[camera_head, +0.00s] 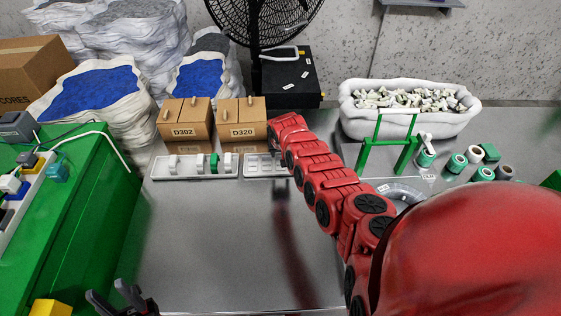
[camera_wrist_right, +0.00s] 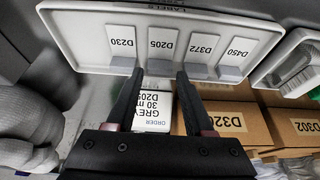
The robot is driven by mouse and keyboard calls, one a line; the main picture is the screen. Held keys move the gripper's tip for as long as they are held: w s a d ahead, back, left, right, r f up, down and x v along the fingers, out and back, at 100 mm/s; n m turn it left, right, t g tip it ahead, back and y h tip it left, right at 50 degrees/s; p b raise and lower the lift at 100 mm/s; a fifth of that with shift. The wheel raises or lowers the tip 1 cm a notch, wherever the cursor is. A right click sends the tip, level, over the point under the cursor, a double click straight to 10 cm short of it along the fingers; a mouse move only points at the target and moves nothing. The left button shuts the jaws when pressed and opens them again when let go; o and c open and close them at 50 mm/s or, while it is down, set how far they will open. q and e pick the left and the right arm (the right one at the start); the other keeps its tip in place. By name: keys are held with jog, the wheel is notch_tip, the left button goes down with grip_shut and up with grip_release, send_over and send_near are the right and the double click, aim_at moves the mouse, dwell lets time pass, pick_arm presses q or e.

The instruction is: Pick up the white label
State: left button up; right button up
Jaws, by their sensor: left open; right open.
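Several white labels stand in a row in a white label tray (camera_wrist_right: 75,22) in the right wrist view: D230 (camera_wrist_right: 122,42), D205 (camera_wrist_right: 162,42), D372 (camera_wrist_right: 204,48) and D450 (camera_wrist_right: 238,52). My right gripper (camera_wrist_right: 160,74) is open and empty. Its fingertips lie to either side of the lower end of the D205 label, and I cannot tell how far they are from it. In the head view the label tray (camera_head: 258,168) is partly hidden by my red right arm. My left gripper (camera_head: 122,298) is open and empty at the bottom left.
A white order card (camera_wrist_right: 155,110) reading grey, 30 m, D205 shows between my right fingers. Brown boxes D302 (camera_head: 184,132) and D320 (camera_head: 242,132) stand behind the trays. A second tray (camera_head: 190,174) is to the left. The table's front left is clear.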

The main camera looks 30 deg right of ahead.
jog(key=shift+b+x, duration=1.1)
jog(key=shift+b, duration=0.1)
jog(key=shift+f, duration=0.3)
jog(key=shift+r, duration=0.15)
jog(key=shift+c, duration=0.4)
grip_shut()
